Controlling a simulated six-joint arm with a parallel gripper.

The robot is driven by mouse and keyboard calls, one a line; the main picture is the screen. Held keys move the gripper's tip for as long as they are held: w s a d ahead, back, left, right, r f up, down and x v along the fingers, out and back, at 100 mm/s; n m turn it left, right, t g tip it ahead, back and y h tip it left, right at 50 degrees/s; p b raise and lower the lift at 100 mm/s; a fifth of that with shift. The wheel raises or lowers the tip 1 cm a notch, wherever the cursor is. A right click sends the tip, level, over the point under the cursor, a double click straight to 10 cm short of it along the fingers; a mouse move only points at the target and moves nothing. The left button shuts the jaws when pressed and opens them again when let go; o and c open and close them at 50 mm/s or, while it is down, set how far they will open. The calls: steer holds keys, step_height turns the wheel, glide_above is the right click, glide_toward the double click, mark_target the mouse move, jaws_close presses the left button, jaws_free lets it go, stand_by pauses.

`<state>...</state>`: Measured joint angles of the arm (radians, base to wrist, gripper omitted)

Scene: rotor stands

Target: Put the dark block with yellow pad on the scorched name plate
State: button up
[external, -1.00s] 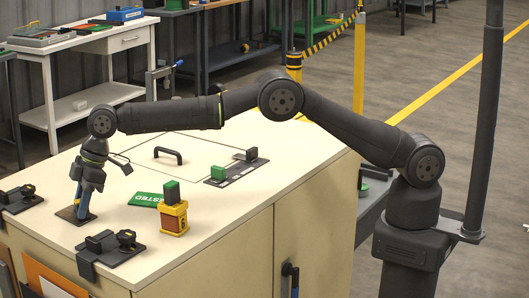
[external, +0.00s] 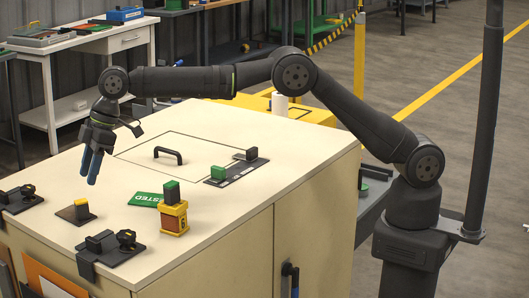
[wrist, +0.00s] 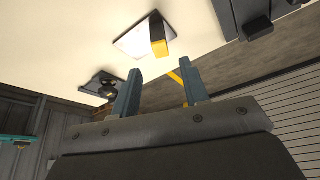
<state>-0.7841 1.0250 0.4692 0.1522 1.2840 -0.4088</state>
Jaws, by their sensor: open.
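The dark block with yellow pad (external: 82,207) stands upright on a small dark square plate (external: 66,215), which I take to be the scorched name plate; any lettering on it is too small to read. In the wrist view the block (wrist: 157,33) rests on that plate (wrist: 128,42), which looks pale with glare there. My gripper (external: 90,178) is open and empty, pointing down above the block and apart from it. In the wrist view its two fingers (wrist: 160,75) are spread, with the block beyond their tips.
Dark fixtures (external: 112,246) and (external: 19,199) flank the plate on the cabinet top.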

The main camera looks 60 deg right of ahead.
mark_target(77, 201)
steer(key=shift+v, duration=1.5)
steer(key=x, duration=1.2)
steer(key=shift+f, duration=0.15)
steer(key=shift+s+r, duration=0.1)
steer(key=shift+r, duration=1.85)
